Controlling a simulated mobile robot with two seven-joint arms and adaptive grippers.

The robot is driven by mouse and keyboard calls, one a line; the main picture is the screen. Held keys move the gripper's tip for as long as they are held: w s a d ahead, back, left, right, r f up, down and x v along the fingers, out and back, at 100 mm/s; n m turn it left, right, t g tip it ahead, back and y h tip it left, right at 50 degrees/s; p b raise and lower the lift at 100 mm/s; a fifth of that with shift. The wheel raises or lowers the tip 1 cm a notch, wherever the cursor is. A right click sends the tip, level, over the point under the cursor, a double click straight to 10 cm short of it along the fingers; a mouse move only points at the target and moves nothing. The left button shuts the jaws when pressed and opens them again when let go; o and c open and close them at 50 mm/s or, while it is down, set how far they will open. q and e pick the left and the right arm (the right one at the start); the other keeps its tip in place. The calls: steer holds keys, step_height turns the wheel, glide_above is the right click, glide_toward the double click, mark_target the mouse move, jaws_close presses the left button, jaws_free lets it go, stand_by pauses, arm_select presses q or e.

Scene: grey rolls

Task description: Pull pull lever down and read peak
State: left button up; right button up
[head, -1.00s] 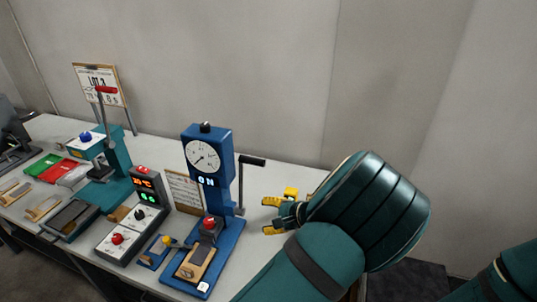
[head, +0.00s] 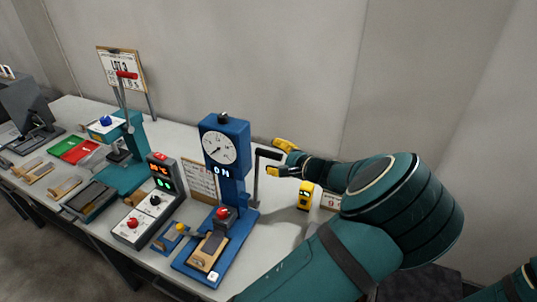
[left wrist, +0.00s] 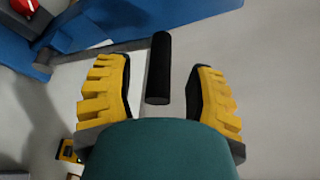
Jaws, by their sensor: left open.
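The blue force tester (head: 226,165) stands on the bench with a round white dial (head: 219,148) and a lit display (head: 221,172) that seems to read 0 N. Its pull lever (head: 257,180) rises upright on the right side, with a black handle (head: 267,154) at the top pointing right. My left gripper (head: 281,159) is open, its yellow fingers on either side of the handle's end. In the left wrist view the black handle (left wrist: 158,70) lies between the open fingers (left wrist: 163,95), with gaps on both sides. My right gripper is out of view.
A yellow device (head: 305,196) and a small sign (head: 331,201) stand right of the tester, beneath my left arm. A control box (head: 148,203) and a teal press (head: 124,160) with a red-handled lever stand to the left. A wall rises behind the bench.

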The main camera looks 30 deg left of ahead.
arm_select(q)
steer(key=shift+x, duration=1.45)
jaws_close()
